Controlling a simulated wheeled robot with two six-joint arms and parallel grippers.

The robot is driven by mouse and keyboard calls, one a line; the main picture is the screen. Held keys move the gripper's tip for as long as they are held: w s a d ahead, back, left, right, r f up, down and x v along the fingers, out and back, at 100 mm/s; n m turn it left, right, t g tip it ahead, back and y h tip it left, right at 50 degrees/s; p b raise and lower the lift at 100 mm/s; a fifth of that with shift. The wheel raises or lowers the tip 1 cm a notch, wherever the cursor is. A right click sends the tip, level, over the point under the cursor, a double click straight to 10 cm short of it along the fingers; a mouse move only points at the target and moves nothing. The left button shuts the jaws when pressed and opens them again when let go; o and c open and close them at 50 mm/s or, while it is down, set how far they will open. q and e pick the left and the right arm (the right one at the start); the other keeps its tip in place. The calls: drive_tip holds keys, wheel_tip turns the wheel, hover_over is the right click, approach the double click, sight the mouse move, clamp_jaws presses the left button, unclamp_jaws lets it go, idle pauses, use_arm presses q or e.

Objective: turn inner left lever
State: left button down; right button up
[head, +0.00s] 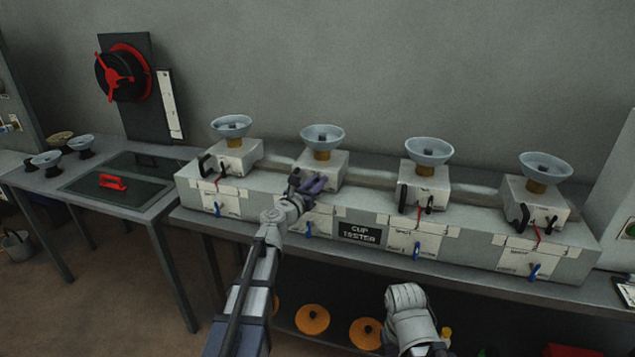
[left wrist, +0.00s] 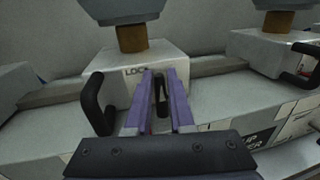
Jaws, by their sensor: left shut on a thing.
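The cup tester (head: 375,236) is a long grey bench unit with several white blocks, each under a pale blue cup. The inner left block (head: 334,166) is second from the left; it also shows in the left wrist view (left wrist: 160,62). My left gripper (head: 310,184) is at the front of this block. In the left wrist view its purple fingers (left wrist: 162,80) are shut on a small black lever (left wrist: 162,97), which stands roughly upright between them. A bent black handle (left wrist: 94,105) on the block's left side is apart from the fingers. The gripper mostly hides the lever in the head view.
Other blocks with black levers stand left (head: 233,157) and right (head: 424,185). Blue switches (head: 416,250) line the front face. My right forearm is low in front of the bench. Orange discs (head: 312,319) lie beneath. A side table (head: 140,205) stands left.

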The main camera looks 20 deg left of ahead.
use_arm(q)
drive_tip(key=shift+m, duration=0.4)
drive_tip(key=shift+d+r+m+p, duration=0.1)
drive_tip(key=shift+d+m+p, duration=0.1)
drive_tip(key=shift+m+p, duration=0.3)
drive_tip(key=m, duration=0.2)
drive_tip(key=shift+d+m+g+p, duration=0.25)
drive_tip(key=shift+m+g+p, duration=0.05)
drive_tip(key=shift+g, duration=0.1)
drive_tip(key=m, duration=0.1)
drive_tip(key=m+y, duration=0.1)
drive_tip(key=m, duration=0.1)
drive_tip(key=f+m+p, duration=0.1)
drive_tip(key=m, duration=0.1)
drive_tip(key=shift+d+g, duration=0.4)
drive_tip(key=m, duration=0.1)
drive_tip(key=m+y, duration=0.1)
drive_tip(key=shift+d+f+m, duration=0.15)
drive_tip(key=shift+f+m, duration=0.1)
drive_tip(key=shift+m, duration=0.15)
drive_tip(key=shift+f+m+y, duration=0.2)
drive_tip(key=shift+m+y, duration=0.15)
drive_tip(key=shift+m, duration=0.5)
drive_tip(key=shift+f+m+y, duration=0.15)
drive_tip(key=shift+m+y, duration=0.2)
drive_tip(key=shift+m, duration=0.5)
